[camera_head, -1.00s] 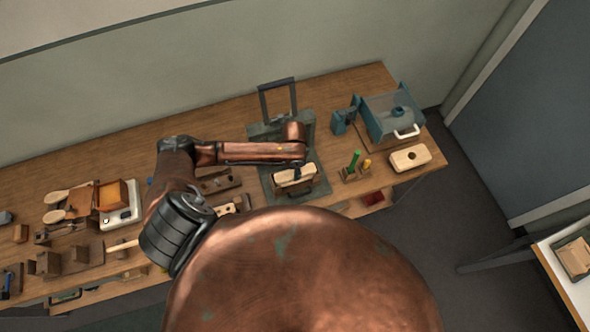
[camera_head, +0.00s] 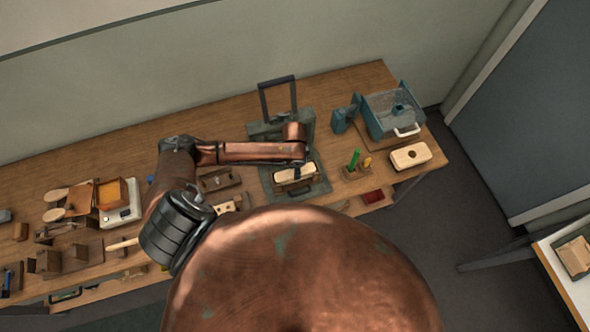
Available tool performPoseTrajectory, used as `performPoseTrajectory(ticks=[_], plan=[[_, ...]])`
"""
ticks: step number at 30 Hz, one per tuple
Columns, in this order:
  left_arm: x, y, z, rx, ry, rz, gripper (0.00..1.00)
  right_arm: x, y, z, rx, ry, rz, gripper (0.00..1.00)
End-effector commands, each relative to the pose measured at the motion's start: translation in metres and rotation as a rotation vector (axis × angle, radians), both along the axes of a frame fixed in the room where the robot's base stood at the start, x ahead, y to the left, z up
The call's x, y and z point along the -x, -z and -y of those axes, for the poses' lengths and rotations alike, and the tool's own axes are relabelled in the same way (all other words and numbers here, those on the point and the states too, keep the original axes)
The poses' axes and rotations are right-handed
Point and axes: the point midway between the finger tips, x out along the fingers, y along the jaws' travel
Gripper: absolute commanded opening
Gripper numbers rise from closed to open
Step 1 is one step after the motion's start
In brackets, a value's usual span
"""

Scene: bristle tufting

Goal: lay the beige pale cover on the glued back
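A pale beige cover (camera_head: 287,175) with rounded ends lies nearly flat at the middle of the bench, in a dark green fixture (camera_head: 267,185). A darker brown block (camera_head: 296,188) shows just under its front edge. The cover hides the top of what is beneath, so no glue is visible. My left gripper (camera_head: 297,173) points down from the copper arm, with its small dark fingers right at the cover's middle. The fingers are too small to tell whether they grip the cover or only touch it. My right gripper is out of view.
A dark upright handle (camera_head: 277,82) stands behind the fixture. To the right are a holder with a green tool (camera_head: 354,158), a pale block with a hole (camera_head: 410,156) and a blue-green machine (camera_head: 393,112). Wooden tools and an orange tray (camera_head: 111,194) fill the left.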

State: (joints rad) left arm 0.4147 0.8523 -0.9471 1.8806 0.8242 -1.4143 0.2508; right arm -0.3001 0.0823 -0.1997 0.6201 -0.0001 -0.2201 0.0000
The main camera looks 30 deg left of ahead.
Motion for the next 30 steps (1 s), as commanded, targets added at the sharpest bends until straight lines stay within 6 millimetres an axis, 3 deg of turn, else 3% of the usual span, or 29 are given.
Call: performPoseTrajectory(ticks=[14, 15, 24, 30], plan=[[0.0003, 0.0073, 0.0003, 0.001, 0.000, -0.001, 0.09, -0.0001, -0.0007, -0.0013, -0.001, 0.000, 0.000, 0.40], [0.0003, 0.0076, 0.0003, 0.001, 0.000, -0.001, 0.33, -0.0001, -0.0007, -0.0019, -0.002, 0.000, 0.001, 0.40], [0.0001, 0.0072, 0.0001, 0.000, 0.000, 0.000, 0.53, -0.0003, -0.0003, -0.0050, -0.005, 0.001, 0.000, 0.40], [0.0001, 0.0072, 0.0000, 0.000, 0.000, 0.000, 0.54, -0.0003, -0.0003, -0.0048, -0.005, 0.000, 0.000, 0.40]])
